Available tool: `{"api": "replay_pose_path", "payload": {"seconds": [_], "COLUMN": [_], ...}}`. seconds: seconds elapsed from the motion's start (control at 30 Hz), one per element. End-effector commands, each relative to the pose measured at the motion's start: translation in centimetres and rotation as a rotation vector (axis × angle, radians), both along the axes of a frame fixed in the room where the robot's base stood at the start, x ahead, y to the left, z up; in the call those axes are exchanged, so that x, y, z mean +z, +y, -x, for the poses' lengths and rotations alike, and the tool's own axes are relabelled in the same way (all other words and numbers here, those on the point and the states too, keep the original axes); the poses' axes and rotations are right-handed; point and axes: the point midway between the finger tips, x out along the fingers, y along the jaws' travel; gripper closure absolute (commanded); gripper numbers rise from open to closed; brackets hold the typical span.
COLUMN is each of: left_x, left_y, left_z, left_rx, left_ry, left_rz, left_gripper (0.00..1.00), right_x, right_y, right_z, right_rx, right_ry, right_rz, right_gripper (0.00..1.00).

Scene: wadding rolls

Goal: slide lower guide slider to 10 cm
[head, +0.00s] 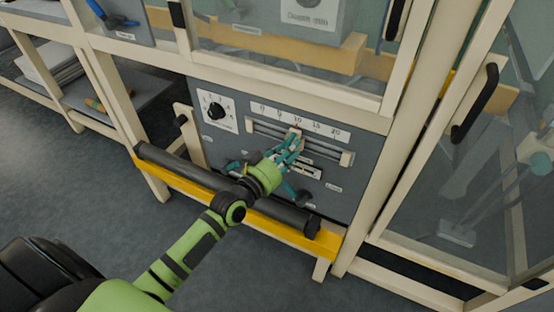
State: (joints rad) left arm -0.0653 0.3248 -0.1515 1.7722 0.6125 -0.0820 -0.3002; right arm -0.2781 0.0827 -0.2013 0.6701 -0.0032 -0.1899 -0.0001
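The grey panel (352,178) carries a white scale strip (315,121) marked from 0 to 20. Below the strip, horizontal guide rails (325,152) run between cream end blocks. A cream slider block (294,134) shows on the rails just under the 10 mark. I cannot tell whether it is the lower slider. My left gripper (291,145), with teal fingers, reaches up to this block and covers part of the rails. Its fingertips are at or touching the block; whether they are closed on it is unclear. My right gripper is not in view.
A white dial plate with a black knob (216,111) sits left of the scale. Cream frame posts and a glazed door with a black handle (475,102) stand right.

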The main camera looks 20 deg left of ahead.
Motion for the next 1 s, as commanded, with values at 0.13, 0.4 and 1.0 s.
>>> {"api": "replay_pose_path", "payload": {"seconds": [0.13, 0.4, 1.0], "left_x": [-0.2, -0.2, 0.0], "left_y": [0.6, 1.8, 2.6], "left_z": [2.5, 7.9, 11.1], "left_rx": [0.000, -0.001, 0.000], "left_ry": [0.004, 0.004, 0.000], "left_rz": [-0.003, -0.003, -0.001], "left_gripper": [0.68, 0.68, 0.68], "right_x": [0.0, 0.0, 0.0], "right_y": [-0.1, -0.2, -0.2], "right_z": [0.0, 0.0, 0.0], "right_rx": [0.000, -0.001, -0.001], "right_ry": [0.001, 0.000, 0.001], "right_rz": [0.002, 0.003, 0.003], "right_gripper": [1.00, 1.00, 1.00]}}
